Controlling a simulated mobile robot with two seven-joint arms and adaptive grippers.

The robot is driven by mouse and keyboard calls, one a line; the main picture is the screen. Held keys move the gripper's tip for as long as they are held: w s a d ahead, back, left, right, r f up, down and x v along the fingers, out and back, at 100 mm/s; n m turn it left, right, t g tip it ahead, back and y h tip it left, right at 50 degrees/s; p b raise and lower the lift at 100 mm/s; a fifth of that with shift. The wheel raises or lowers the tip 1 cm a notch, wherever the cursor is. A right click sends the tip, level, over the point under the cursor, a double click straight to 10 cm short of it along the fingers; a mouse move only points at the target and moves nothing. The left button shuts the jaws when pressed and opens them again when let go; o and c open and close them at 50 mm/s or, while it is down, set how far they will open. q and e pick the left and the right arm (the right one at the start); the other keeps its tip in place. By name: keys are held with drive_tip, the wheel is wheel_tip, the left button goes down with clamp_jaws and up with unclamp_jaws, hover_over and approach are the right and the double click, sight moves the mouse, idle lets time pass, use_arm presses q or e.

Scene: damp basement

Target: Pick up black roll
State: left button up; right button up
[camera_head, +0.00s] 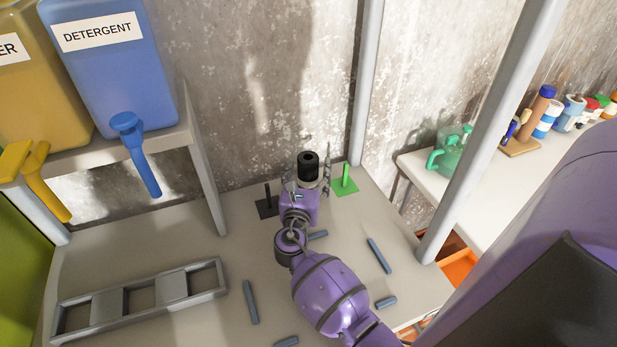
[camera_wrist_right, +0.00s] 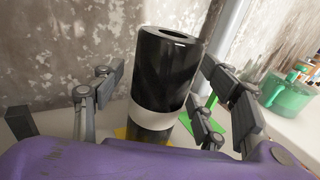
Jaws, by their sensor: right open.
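The black roll (camera_head: 308,160) stands upright near the back of the table, against the concrete wall. In the right wrist view the black roll (camera_wrist_right: 166,72) has a hole in its top and a white band lower down. My right gripper (camera_head: 308,180) is open, with its fingers on either side of the roll. In the wrist view the fingers of this gripper (camera_wrist_right: 155,95) stand left and right of the roll, with a visible gap on the left. The base of the roll is mostly hidden by my wrist. My left gripper is not in view.
A black square stand (camera_head: 267,207) and a green one (camera_head: 345,185) flank the roll. Several blue-grey bars (camera_head: 378,255) and a grey frame (camera_head: 140,300) lie on the table. A blue detergent container (camera_head: 120,75) sits on a shelf at left. A metal post (camera_head: 365,80) rises behind.

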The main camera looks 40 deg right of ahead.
drive_tip(key=c, duration=1.5)
drive_tip(key=shift+r, duration=0.1)
